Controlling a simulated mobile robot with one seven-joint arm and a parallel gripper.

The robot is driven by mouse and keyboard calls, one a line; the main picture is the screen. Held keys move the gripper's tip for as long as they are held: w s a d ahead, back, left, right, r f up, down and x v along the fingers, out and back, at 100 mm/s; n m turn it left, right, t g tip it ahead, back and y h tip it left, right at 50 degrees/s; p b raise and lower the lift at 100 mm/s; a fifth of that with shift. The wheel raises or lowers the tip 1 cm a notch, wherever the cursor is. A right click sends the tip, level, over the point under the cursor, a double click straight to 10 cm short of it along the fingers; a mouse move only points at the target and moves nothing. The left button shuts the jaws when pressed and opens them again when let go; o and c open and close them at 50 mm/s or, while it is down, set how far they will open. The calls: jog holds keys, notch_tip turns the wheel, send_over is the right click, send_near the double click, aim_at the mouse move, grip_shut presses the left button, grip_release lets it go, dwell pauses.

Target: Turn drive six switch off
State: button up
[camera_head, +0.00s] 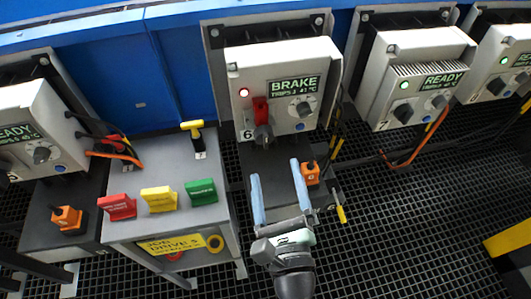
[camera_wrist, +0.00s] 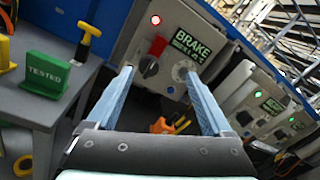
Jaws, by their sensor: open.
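The drive six box (camera_head: 283,70) is a pale grey cabinet marked 6, with a display reading BRAKE (camera_head: 294,86) and a lit red lamp (camera_head: 244,92). A red vertical piece (camera_head: 261,108) sits on its front face above a black rotary switch (camera_head: 264,136); which way the switch is set is too small to tell. A grey dial (camera_head: 304,109) is to the right. The wrist view also shows the red piece (camera_wrist: 157,46), switch (camera_wrist: 149,68) and dial (camera_wrist: 182,70). My gripper (camera_head: 275,170) is open and empty, below and in front of the box, apart from it.
A grey bench (camera_head: 180,226) at left holds red (camera_head: 117,207), yellow (camera_head: 158,199) and green (camera_head: 201,192) tags and a yellow T-handle (camera_head: 194,135). An orange block (camera_head: 310,173) is right of my gripper. A READY drive (camera_head: 415,75) stands to the right.

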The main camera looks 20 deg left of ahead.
aim_at(265, 144)
notch_tip(265, 144, down, 4)
jog(key=s+m, duration=0.1)
jog(key=m, duration=0.2)
jog(key=x, duration=1.2)
jog(key=shift+w+a+p, duration=0.1)
jog(key=shift+w+p, duration=0.1)
jog(key=shift+p, duration=0.1)
jog(key=shift+c, duration=0.3)
grip_shut()
